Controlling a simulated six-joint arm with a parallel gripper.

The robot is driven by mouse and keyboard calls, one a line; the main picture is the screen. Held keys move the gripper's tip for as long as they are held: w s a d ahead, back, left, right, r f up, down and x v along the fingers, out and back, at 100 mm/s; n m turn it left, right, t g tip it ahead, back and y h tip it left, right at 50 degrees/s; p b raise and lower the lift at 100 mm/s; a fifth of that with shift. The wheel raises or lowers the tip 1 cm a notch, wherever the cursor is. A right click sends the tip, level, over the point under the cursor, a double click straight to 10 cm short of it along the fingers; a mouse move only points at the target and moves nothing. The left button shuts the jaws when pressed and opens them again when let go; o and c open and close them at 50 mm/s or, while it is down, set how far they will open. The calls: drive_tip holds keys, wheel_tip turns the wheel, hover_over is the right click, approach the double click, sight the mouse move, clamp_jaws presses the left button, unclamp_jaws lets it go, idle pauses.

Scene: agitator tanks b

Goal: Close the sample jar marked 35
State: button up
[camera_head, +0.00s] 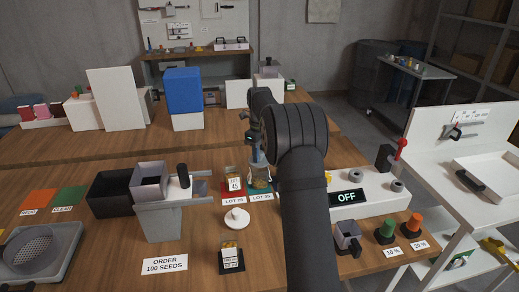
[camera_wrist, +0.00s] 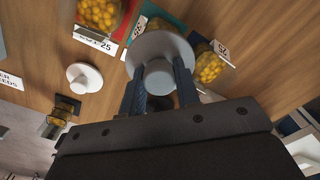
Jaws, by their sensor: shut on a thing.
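My gripper (camera_wrist: 160,88) is shut on the knob of a white round lid (camera_wrist: 161,47) in the wrist view. In the head view that jar (camera_head: 260,183) stands on a green mat behind the LOT 35 card. My gripper (camera_head: 257,143) is over it there, partly hidden by my arm, and the lid is hard to make out.
The jar marked 25 (camera_head: 232,181) stands close to the left on a red mat. A second white lid (camera_head: 237,218) lies on the table in front. A small jar on a dark stand (camera_head: 232,258) is nearer. A white unit reading OFF (camera_head: 348,198) stands to the right.

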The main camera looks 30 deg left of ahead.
drive_tip(key=shift+f, duration=1.25)
idle(0.5)
drive_tip(key=o, duration=1)
drive_tip(key=shift+o, duration=0.2)
wheel_tip(320, 180, up, 17)
drive_tip(key=shift+r, duration=0.2)
wheel_tip(320, 180, down, 18)
drive_tip(key=shift+r, duration=0.5)
